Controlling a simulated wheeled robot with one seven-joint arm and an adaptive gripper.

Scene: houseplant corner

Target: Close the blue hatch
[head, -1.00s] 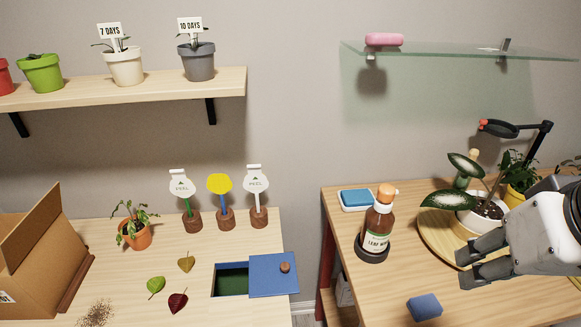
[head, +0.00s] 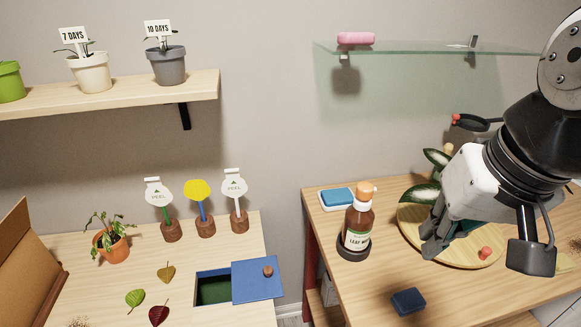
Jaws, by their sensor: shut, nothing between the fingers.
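The blue hatch (head: 257,281) is a flat sliding panel with a round brown knob (head: 268,271), on the right end of the left table. It stands partly open; the dark green opening (head: 213,289) shows to its left. My gripper (head: 430,248) is shut and empty.
Three tag stakes (head: 201,208) stand behind the hatch. Leaves (head: 135,298) lie to its left. A gap separates the two tables.

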